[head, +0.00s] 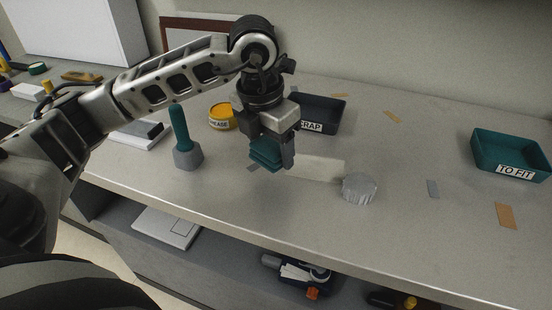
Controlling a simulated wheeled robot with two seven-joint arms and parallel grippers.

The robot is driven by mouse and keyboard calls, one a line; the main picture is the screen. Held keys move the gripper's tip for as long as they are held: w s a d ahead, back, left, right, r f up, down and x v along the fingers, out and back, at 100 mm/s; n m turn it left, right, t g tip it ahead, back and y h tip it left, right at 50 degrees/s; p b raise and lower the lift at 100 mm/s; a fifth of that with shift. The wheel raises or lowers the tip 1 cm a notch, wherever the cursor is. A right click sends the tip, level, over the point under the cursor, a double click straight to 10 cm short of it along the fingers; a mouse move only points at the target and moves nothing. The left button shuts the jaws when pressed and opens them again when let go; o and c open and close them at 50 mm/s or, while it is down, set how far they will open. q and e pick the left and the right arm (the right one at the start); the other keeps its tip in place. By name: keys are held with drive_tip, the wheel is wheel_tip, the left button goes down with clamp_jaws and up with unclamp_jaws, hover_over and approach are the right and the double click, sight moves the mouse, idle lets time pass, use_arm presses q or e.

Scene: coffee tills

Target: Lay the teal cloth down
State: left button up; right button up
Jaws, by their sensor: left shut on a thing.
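My left gripper (271,149) is in the middle of the head view, reaching down over the workbench. It is shut on the teal cloth (266,156), a small folded bundle between its fingers. The cloth seems to be held just above the bench top (250,205), though I cannot tell the exact gap. The gripper hides part of the cloth. My right gripper is not in view.
A teal-handled tool with a grey head (187,155) stands left of the cloth, and a yellow tin (222,117) behind. A dark scrap tray (325,112), a pale block (315,168) and a ridged grey knob (359,188) lie right. A teal "TO FIT" tray (508,154) stands far right.

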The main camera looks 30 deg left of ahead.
sight(269, 149)
use_arm(q)
drive_tip(key=shift+w+d+f, duration=0.15)
drive_tip(key=shift+w+f, duration=0.05)
drive_tip(key=shift+f, duration=0.05)
drive_tip(key=f, duration=0.3)
drive_tip(key=shift+w+d+f+p, duration=0.15)
drive_tip(key=shift+w+d+p, duration=0.05)
drive_tip(key=shift+w+p, duration=0.1)
drive_tip(key=shift+f, duration=0.45)
drive_tip(key=o, duration=0.7)
drive_tip(key=shift+o, duration=0.9)
drive_tip(key=shift+r, duration=0.4)
drive_tip(key=r, duration=0.3)
drive_tip(key=s+r, duration=0.1)
drive_tip(key=r, duration=0.3)
drive_tip(key=s+r, duration=0.1)
drive_tip(key=r, duration=0.3)
drive_tip(key=shift+a+r, duration=0.15)
drive_tip(key=shift+r, duration=0.1)
